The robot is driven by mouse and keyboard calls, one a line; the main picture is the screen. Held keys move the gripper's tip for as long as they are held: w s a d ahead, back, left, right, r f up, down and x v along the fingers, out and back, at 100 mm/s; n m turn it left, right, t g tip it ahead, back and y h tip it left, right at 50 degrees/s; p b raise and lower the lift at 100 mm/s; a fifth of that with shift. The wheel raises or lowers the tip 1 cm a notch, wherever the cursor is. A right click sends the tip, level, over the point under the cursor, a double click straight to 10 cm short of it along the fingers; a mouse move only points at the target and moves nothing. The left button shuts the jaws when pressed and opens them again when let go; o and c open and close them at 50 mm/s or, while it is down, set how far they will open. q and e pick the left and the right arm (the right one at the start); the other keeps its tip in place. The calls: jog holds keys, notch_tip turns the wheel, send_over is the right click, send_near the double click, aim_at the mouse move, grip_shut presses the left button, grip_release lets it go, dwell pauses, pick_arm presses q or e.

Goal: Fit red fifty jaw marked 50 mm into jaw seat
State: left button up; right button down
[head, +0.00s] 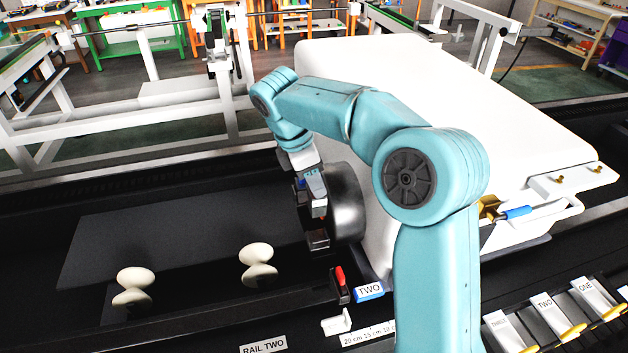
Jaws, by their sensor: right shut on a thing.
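My right gripper (317,212) hangs left of a dark round drum-like part (346,205), in front of the big white block. It is shut on a small dark thing (318,240) at its fingertips, too small and shadowed to identify. I cannot make out the jaw seat. My left gripper is not in view.
A large white block (480,120) fills the centre right behind my arm. Two pale egg-shaped knobs (136,277) (256,253) stand on the dark bed to the left. Label RAIL TWO (263,345) and a white scale strip (367,334) lie in front. Yellow-tipped tags (553,314) line the lower right.

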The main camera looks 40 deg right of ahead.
jog(key=shift+s+d+f, duration=0.1)
jog(key=shift+s+f, duration=0.05)
jog(key=shift+f, duration=0.2)
jog(key=shift+f, duration=0.1)
